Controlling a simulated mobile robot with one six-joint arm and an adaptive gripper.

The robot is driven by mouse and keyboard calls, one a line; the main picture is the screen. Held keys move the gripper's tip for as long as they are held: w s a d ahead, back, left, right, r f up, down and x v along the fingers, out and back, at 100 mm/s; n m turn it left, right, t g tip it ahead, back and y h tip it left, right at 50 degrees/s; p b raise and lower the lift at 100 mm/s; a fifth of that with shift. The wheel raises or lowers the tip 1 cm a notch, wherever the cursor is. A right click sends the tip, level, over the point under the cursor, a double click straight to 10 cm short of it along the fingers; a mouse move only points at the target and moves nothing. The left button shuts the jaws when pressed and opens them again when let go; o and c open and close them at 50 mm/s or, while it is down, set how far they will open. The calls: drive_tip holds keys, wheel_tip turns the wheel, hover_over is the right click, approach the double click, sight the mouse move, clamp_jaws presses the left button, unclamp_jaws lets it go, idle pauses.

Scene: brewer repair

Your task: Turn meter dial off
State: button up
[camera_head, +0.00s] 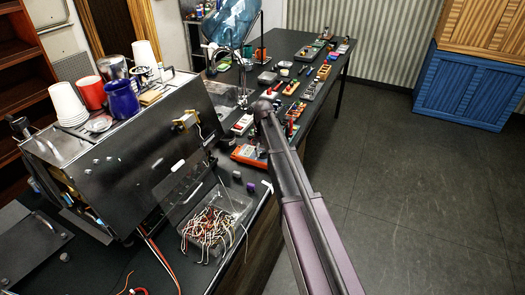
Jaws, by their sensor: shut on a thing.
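An orange-red meter (243,156) lies on the dark workbench (283,48), just left of my arm. My dark gripper (259,152) is small in view and points down at the meter's face, partly hidden by my arm. It is shut at the meter, on what appears to be its dial. The dial itself is covered by the gripper, so I cannot see which way it points.
A large metal brewer (120,160) stands at the left with cups on top. A clear bin of wires (215,222) sits in front of the meter. Small tools and parts cover the bench behind. A blue crate (465,88) stands at the right; the floor there is clear.

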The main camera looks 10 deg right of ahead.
idle(0.4)
drive_tip(key=o, duration=1.2)
drive_tip(key=shift+c, duration=0.2)
